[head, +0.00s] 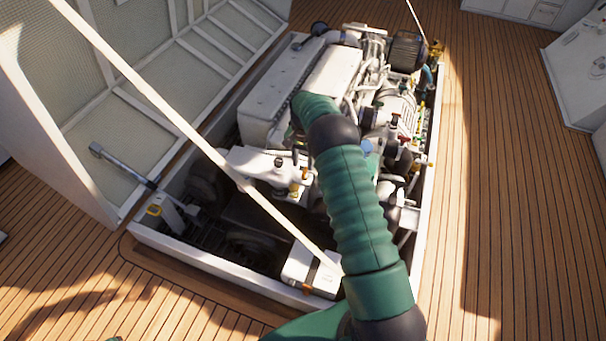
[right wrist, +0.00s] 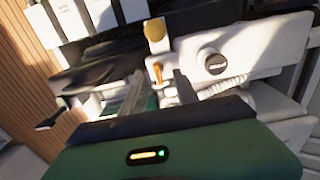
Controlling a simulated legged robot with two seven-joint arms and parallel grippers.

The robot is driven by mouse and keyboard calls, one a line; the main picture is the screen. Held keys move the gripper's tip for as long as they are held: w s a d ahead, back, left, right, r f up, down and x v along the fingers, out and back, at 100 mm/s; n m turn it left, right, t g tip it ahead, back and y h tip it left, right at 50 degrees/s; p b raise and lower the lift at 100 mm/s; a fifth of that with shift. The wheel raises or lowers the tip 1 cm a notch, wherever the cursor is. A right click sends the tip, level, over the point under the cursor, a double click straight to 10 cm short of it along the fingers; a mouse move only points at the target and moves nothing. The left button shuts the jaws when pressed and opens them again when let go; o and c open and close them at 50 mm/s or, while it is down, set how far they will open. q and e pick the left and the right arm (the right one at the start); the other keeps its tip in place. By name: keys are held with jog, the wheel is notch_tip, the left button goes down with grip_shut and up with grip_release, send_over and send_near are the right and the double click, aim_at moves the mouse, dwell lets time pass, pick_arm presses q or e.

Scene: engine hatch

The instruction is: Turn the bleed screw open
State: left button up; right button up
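In the right wrist view a small orange-brass fitting (right wrist: 157,72), which looks like the bleed screw, stands on the white engine housing below a round brass cap (right wrist: 155,32). My right gripper (right wrist: 158,90) is open, with one finger to each side of the fitting in this picture. I cannot tell whether either finger touches it. In the head view my green right arm reaches over the engine, and the right gripper (head: 299,146) is small and partly hidden there. Brass-coloured parts (head: 294,188) show just below it.
The engine (head: 330,75) sits in a white-rimmed hatch opening (head: 200,258). The raised hatch lid (head: 110,100) stands at the left, and a pale pole (head: 160,100) crosses in front. Wooden deck (head: 520,200) is clear at the right.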

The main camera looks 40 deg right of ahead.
aim_at(305, 170)
jog(key=f, duration=0.2)
jog(key=d+f, duration=0.1)
jog(key=f, duration=0.1)
jog(key=f+b, duration=0.1)
jog(key=f, duration=0.1)
jog(key=shift+d, duration=0.25)
jog(key=shift+a+r, duration=0.3)
jog(key=shift+a, duration=0.2)
jog(key=shift+c, duration=0.2)
jog(key=shift+d+f, duration=0.1)
jog(key=shift+d, duration=0.15)
grip_shut()
